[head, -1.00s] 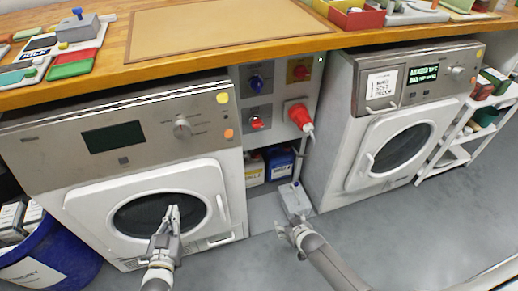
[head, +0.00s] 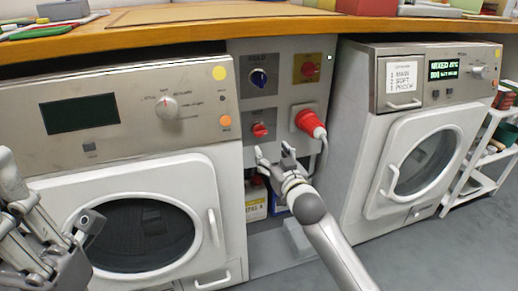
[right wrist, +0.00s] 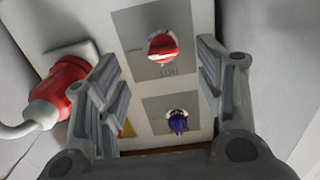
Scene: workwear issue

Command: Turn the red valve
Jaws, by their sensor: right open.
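The red valve (head: 260,130) is a small round knob on a grey plate of the wall panel, below the blue valve (head: 258,78). My right gripper (head: 273,151) is open and empty, just below and slightly right of the red valve. In the right wrist view, the red valve (right wrist: 163,47) shows beyond and between the spread fingers, apart from them, with an upside-down HOT label. The blue valve also shows there (right wrist: 178,122). My left gripper (head: 65,240) is close to the camera at the lower left, away from the panel; its jaw opening is unclear.
A red plug (head: 310,122) with a grey cable sticks out right of the valve. Washing machines stand left (head: 130,100) and right (head: 400,185) of the panel. The wooden counter (head: 210,30) runs above. Containers (head: 256,200) sit below.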

